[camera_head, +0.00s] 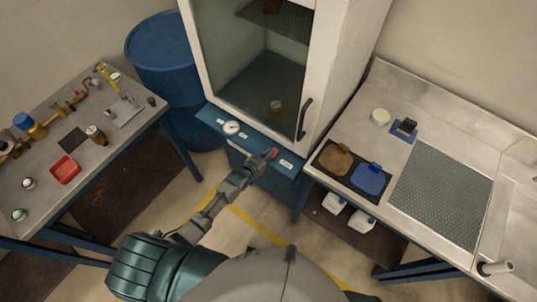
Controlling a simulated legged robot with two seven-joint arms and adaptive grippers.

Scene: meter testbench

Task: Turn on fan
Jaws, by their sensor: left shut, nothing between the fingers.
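A white cabinet (328,60) with a glass door and dark handle stands at the back centre. Below its door is a blue front panel (212,113) with a round white gauge (231,128) and small white labels. A small red control (273,153) shows on the panel, right of the gauge. My left gripper (268,156) is shut and empty, with its tip right at the red control. I cannot tell whether it touches or presses it. No fan is clearly visible. My right gripper is out of view.
A left bench (100,170) holds brass pipe fittings, a red tray (65,169) and small parts. A blue barrel (160,45) stands behind it. The right metal bench (345,120) holds brown and blue pads and a grey mesh mat (443,192). White containers sit underneath.

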